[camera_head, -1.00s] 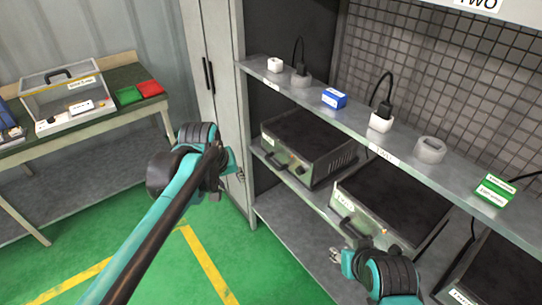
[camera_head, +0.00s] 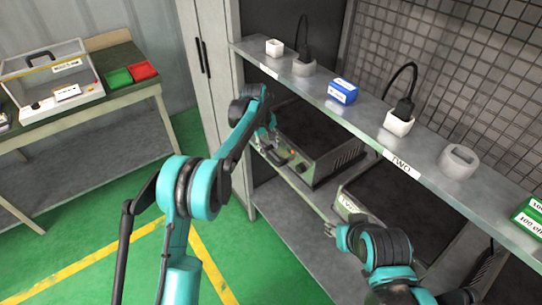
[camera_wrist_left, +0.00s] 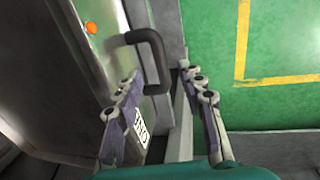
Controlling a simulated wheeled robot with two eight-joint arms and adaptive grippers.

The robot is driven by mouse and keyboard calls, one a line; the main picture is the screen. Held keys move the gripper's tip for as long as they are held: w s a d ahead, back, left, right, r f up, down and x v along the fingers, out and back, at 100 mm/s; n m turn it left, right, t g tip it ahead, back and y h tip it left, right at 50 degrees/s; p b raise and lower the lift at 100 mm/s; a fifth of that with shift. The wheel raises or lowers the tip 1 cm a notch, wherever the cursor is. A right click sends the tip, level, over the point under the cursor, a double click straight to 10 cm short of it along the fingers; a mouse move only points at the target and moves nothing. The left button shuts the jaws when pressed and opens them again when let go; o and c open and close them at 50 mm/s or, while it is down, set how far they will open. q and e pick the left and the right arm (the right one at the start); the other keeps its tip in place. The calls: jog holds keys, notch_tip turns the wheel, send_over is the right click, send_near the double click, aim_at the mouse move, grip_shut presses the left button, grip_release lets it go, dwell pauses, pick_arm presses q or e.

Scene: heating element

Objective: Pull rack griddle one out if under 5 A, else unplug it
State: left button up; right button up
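The left griddle (camera_head: 322,138), a dark-topped metal unit, sits on the rack's middle shelf. In the left wrist view its front shows an orange light (camera_wrist_left: 91,28), a black handle (camera_wrist_left: 155,58) and a white label (camera_wrist_left: 142,128). My left gripper (camera_head: 266,143) is at this front; its fingers (camera_wrist_left: 163,108) are spread, with the handle just beyond them and not gripped. Above, a black plug (camera_head: 303,42) stands in a grey ring-shaped holder (camera_head: 304,68); the white socket (camera_head: 274,48) beside it is empty. My right gripper (camera_head: 330,230) is low before the second griddle (camera_head: 385,225), its opening unclear.
The upper shelf (camera_head: 370,132) also carries a blue box (camera_head: 342,91), a plugged white socket (camera_head: 398,124), an empty grey holder (camera_head: 458,162) and a green box (camera_head: 529,216). The left bench holds a clear-lidded case (camera_head: 45,75), a green tray (camera_head: 118,78) and a red tray (camera_head: 143,70).

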aim_at(272, 158)
pick_arm(q)
jog(key=f, duration=0.2)
jog(key=f+b, duration=0.1)
jog(key=f, duration=0.1)
jog(key=d+f+b, duration=0.1)
jog(key=f, duration=0.1)
jog(key=shift+w+f, duration=0.3)
jog(key=shift+w, duration=0.1)
grip_shut()
